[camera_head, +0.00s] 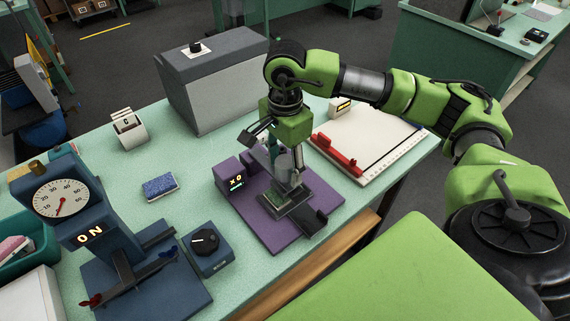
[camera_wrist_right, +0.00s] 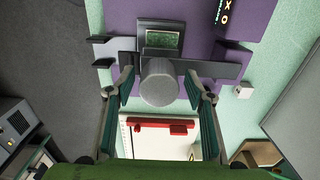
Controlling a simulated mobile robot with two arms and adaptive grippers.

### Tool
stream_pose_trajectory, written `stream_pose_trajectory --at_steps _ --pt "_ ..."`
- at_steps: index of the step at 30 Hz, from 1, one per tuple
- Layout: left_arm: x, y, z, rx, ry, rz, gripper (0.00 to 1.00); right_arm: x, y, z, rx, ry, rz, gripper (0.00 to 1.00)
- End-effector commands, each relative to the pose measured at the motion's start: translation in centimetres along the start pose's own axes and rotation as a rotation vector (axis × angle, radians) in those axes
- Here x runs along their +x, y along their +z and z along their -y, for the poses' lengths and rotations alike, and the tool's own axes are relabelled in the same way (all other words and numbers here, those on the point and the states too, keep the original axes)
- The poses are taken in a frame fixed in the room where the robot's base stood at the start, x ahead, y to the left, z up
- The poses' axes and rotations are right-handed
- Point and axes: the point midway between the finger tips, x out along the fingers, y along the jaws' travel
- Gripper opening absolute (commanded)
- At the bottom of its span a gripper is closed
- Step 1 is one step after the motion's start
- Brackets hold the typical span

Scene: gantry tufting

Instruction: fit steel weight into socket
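A plain grey cylinder, which looks like the steel weight (camera_wrist_right: 159,82), stands out between the fingers of my right gripper (camera_wrist_right: 159,92) in the wrist view. A gap shows on each side of it, so the fingers are open around it, not touching. In the head view my right gripper (camera_head: 284,172) points down over the purple fixture (camera_head: 262,222), which also shows in the wrist view (camera_wrist_right: 205,20). A dark frame with a green inset (camera_wrist_right: 160,40) lies just beyond the cylinder. I cannot make out the socket for certain. My left gripper is not in view.
A white board with a red clamp (camera_head: 340,155) lies right of the fixture. A blue dial press (camera_head: 110,240), a knob box (camera_head: 208,248) and a blue sponge (camera_head: 160,187) are to the left. A large grey case (camera_head: 215,85) stands behind.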

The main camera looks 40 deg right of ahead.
Motion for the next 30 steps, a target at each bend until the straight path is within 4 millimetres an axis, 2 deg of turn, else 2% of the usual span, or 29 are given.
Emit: stream_pose_trajectory --at_steps 9,13,17,24,30 --pt "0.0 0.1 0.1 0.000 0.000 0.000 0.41 0.1 0.0 -0.1 -0.001 0.005 -0.001 0.52" --pt "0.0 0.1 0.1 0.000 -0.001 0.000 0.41 -0.7 0.0 0.0 0.000 0.000 0.000 0.52" --pt "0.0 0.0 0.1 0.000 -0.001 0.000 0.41 -2.9 0.0 0.1 -0.001 -0.002 -0.001 0.52" --pt "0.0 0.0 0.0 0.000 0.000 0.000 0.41 -8.1 0.1 0.1 -0.001 -0.003 0.001 0.52" --pt "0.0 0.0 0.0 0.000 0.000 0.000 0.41 -11.1 0.0 0.0 0.000 -0.002 -0.001 0.52"
